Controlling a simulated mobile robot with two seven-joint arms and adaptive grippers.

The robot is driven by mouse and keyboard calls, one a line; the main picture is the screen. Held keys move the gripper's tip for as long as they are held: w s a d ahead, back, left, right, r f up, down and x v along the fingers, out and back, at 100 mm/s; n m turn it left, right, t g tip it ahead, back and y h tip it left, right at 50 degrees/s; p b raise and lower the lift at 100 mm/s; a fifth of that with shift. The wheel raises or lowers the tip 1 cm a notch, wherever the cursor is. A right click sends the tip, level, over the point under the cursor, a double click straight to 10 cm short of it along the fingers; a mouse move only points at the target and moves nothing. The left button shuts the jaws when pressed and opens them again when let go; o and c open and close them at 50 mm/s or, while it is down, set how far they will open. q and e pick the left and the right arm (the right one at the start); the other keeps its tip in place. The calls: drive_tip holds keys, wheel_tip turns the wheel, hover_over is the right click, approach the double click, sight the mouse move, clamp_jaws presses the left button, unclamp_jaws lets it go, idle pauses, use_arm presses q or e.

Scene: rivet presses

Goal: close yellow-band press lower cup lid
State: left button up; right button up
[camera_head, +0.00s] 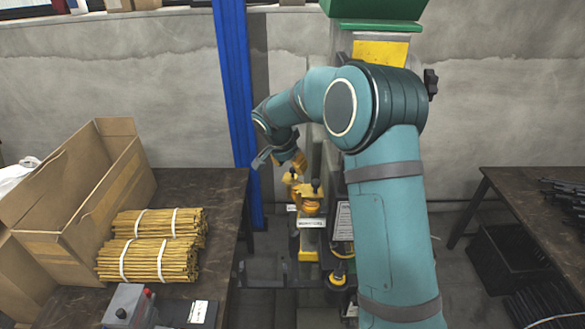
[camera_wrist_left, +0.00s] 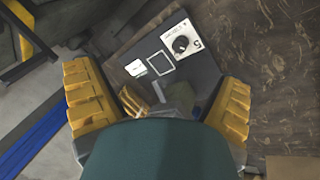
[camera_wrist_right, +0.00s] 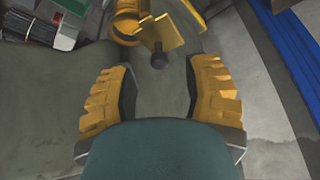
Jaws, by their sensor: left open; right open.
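The press with the yellow band (camera_head: 380,53) stands at the back centre, largely hidden behind my right arm. Its yellow lower cup area (camera_head: 308,205) shows left of that arm. In the right wrist view, a yellow flat lid (camera_wrist_right: 165,36) with a black knob (camera_wrist_right: 159,60) juts out beside the round yellow cup part (camera_wrist_right: 125,27). The lid's exact angle is hard to tell. My right gripper (camera_head: 277,158) is open and empty, just above and left of the cup area. The knob is ahead of and between its fingers (camera_wrist_right: 160,82), apart from them. My left gripper (camera_wrist_left: 160,76) is open.
A dark table on the left holds a cardboard box (camera_head: 60,243), bundles of yellow rods (camera_head: 150,262) and a grey control box (camera_head: 130,305). A blue post (camera_head: 235,85) stands behind. Another table (camera_head: 520,205) is at right. The left wrist view shows a dial panel (camera_wrist_left: 165,62).

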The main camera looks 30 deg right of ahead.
sight(290, 174)
drive_tip(key=shift+x, duration=1.4)
drive_tip(key=shift+o, duration=0.2)
clamp_jaws()
